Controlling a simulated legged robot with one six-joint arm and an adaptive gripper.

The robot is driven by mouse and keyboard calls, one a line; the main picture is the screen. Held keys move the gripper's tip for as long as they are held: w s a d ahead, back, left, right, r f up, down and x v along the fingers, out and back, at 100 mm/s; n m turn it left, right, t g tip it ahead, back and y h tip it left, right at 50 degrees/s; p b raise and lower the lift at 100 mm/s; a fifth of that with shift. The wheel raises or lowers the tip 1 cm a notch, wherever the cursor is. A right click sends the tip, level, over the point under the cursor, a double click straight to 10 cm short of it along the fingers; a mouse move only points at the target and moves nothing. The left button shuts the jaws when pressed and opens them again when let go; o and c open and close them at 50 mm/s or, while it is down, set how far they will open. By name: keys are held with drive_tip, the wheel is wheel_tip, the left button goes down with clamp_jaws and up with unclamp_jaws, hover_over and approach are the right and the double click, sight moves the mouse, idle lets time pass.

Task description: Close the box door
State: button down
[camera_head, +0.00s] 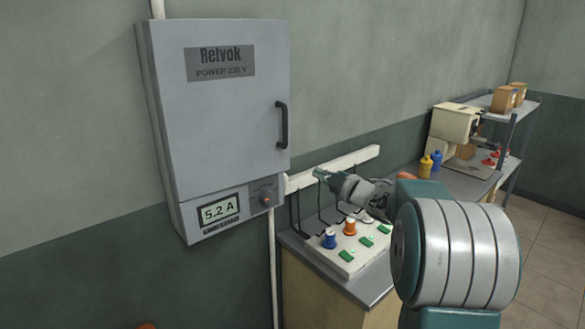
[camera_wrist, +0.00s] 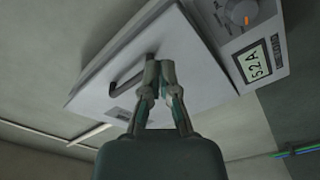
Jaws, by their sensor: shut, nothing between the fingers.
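The grey box (camera_head: 180,190) hangs on the wall at the left in the head view. Its door (camera_head: 225,120) carries a "Relvok POWER 230 V" label and lies flush against the box front, so it looks closed. The dark door handle (camera_head: 282,125) is on the door's right side. In the wrist view the door (camera_wrist: 185,95) and its handle (camera_wrist: 127,84) show tilted. My gripper (camera_head: 318,174) is shut and empty, to the right of and below the handle in the head view. In the wrist view its fingertips (camera_wrist: 158,66) overlap the door near the handle; I cannot tell any contact.
Below the door are a display reading 5.2 A (camera_head: 219,208) and a knob (camera_head: 266,197). A bench (camera_head: 315,272) with a panel of spools and green pieces stands under my arm. A cream machine (camera_head: 456,122) and shelf are farther right. Floor at right is clear.

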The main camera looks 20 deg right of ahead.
drive_tip(key=s+a+m+h, duration=0.2)
drive_tip(key=s+m, duration=0.2)
drive_tip(key=m, duration=0.8)
approach(284, 164)
drive_tip(key=shift+t, duration=0.3)
drive_tip(key=x, duration=0.8)
drive_tip(key=shift+s+a+f, duration=0.1)
drive_tip(key=shift+f, duration=0.2)
